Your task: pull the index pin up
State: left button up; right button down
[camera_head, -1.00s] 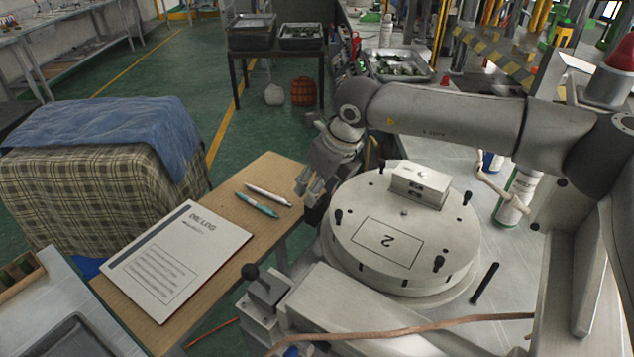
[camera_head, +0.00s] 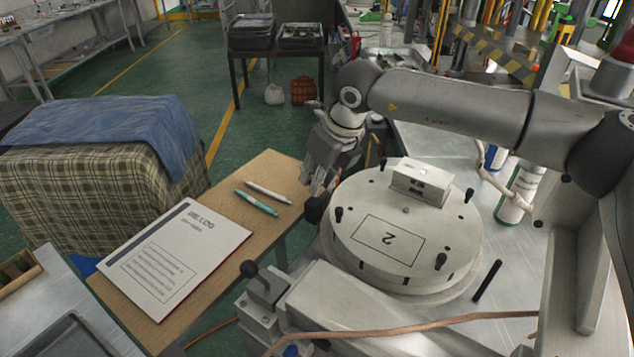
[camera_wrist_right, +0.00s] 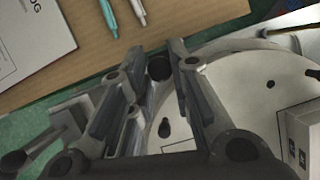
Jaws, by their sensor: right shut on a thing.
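The round turntable (camera_head: 440,228) with a plate marked 2 lies flat on the metal bench. At its left edge is the index pin's black knob (camera_head: 316,208), just below the fingertips in the head view. My right gripper (camera_head: 318,188) reaches down over it from behind. In the wrist view the dark round knob (camera_wrist_right: 159,68) sits between the fingertips of my right gripper (camera_wrist_right: 163,66), which is shut on it. The pin's shaft is hidden. My left gripper is not in view.
A white block (camera_head: 421,183) and several black pegs stand on the turntable. A wooden side table (camera_head: 277,172) carries a log sheet (camera_head: 178,262) and two pens. A brown hose (camera_head: 420,328) crosses in front.

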jog(key=c, duration=1.6)
grip_release()
jog(key=shift+w+r, duration=0.15)
jog(key=shift+r, duration=0.2)
jog(key=o, duration=0.3)
jog(key=shift+f, duration=0.1)
jog(key=v, duration=1.2)
